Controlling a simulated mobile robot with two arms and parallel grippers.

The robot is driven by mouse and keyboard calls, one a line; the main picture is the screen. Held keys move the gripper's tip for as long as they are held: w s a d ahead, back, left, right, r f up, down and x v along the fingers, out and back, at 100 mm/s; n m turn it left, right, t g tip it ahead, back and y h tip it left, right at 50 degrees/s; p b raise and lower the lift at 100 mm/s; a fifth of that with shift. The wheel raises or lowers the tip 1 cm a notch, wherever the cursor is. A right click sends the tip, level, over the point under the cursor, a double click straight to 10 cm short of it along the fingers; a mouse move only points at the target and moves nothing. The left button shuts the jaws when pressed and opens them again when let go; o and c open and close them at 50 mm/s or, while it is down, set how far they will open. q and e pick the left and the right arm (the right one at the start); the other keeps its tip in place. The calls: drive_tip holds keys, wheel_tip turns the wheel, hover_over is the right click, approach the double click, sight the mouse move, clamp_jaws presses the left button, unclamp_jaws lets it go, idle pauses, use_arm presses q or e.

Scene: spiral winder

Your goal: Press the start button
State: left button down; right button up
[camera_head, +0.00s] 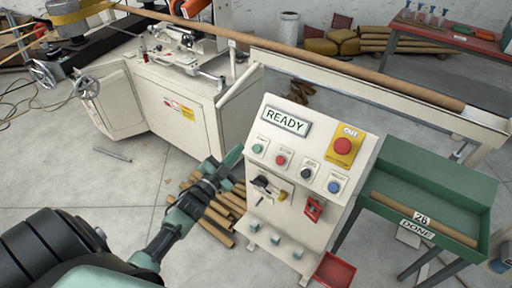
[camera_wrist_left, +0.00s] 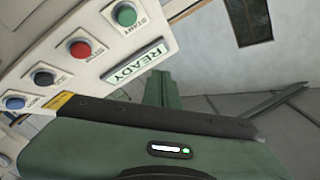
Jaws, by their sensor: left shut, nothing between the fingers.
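The green start button (camera_head: 257,148) is at the left end of the button row on the white control panel (camera_head: 345,195), under a sign reading READY (camera_head: 286,121). In the left wrist view the green button (camera_wrist_left: 125,14) is near the top, labelled START. My left gripper (camera_head: 234,154) is shut and empty, just left of the button in the head view. Its green fingers (camera_wrist_left: 158,88) show below the button in the wrist view. I see no contact with the button; the exact gap is hard to tell. My right gripper is not in view.
A red button (camera_head: 280,160), a black button (camera_head: 306,173) and a blue button (camera_head: 334,187) share the row. A large red CUT button (camera_head: 343,146) sits on a yellow plate. A green trough (camera_head: 430,180) stands at the right. Brown tubes (camera_head: 215,222) lie on the floor behind my gripper.

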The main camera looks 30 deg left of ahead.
sight(257, 149)
use_arm(q)
drive_tip(key=w+f+b, duration=0.3)
drive_tip(key=b, duration=0.1)
drive_tip(key=w+f+b, duration=0.2)
drive_tip(key=w+b, duration=0.1)
drive_tip(key=b, duration=0.1)
drive_tip(key=shift+w+d+f, duration=0.2)
drive_tip(key=shift+w+f, duration=0.15)
drive_tip(key=shift+f, duration=0.05)
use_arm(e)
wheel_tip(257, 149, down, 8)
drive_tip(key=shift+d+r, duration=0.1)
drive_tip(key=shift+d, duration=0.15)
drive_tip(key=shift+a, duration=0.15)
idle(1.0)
use_arm(q)
drive_tip(key=shift+w+f, duration=0.1)
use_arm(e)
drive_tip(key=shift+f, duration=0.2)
use_arm(q)
drive_tip(key=shift+w+f+b, duration=0.15)
drive_tip(key=shift+w+b, duration=0.1)
drive_tip(key=shift+b, duration=0.05)
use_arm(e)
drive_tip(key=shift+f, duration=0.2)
